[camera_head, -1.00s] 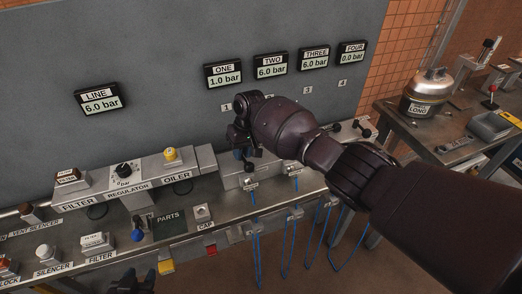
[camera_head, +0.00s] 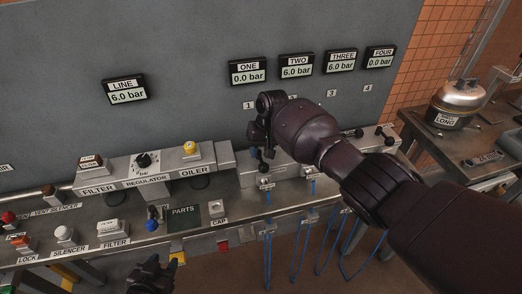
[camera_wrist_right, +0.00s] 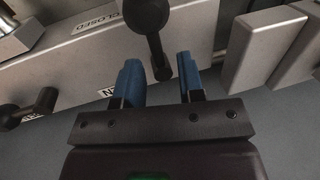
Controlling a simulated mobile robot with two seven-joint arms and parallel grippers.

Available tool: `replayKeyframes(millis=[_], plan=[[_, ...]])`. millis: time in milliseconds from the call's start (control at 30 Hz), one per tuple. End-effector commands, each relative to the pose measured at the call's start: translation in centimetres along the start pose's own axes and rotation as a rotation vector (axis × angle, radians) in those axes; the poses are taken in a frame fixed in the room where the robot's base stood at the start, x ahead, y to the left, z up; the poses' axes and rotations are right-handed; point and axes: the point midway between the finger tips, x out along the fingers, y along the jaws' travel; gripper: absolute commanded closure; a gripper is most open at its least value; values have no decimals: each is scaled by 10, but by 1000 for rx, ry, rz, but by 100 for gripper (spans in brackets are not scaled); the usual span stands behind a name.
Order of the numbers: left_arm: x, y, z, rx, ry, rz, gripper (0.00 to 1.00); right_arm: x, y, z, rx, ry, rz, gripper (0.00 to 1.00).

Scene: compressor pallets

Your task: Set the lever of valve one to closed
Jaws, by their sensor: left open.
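The black lever of valve one (camera_wrist_right: 155,40) shows in the right wrist view, its lower end between the blue fingertips with gaps on both sides. My right gripper (camera_wrist_right: 162,85) is open around that end. A CLOSED label (camera_wrist_right: 95,20) is on the metal face left of the lever; another label by the left finger is mostly hidden. In the head view, the gauge of valve one (camera_head: 249,73) reads 0.0 bar. My right gripper (camera_head: 257,135) hides much of that valve there. My left gripper (camera_head: 152,274) is open and empty at the bottom, before the bench front.
Another black lever (camera_wrist_right: 28,108) is at the left of the wrist view. Gauges two (camera_head: 296,67) and three (camera_head: 340,62) read 6.0 bar; four (camera_head: 379,57) reads 0.0. Blue hoses (camera_head: 268,240) hang before the bench (camera_head: 130,219).

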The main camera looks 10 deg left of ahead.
Motion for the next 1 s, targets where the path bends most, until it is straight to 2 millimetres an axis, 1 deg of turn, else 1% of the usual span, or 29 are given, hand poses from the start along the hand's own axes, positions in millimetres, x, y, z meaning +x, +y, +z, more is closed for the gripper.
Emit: replayKeyframes(millis=[267,367,467,633,800,900,1000], plan=[[0,0,-1,0,2,0,57,1,0,1,0,-3,0,63],[0,0,-3,0,3,0,57,-4,0,1,0,-3,0,63],[-2,0,-7,0,5,0,57,-17,0,0,-1,-1,-1,63],[-6,-1,-13,0,8,0,57,-47,0,0,-1,1,-1,63],[-9,-2,-14,0,5,-1,57,-77,0,0,-1,0,-1,63],[-10,-2,-14,-1,3,-2,57,-90,0,0,-1,0,-1,63],[-10,-2,-14,-1,2,-2,57,-100,0,0,0,-1,0,63]])
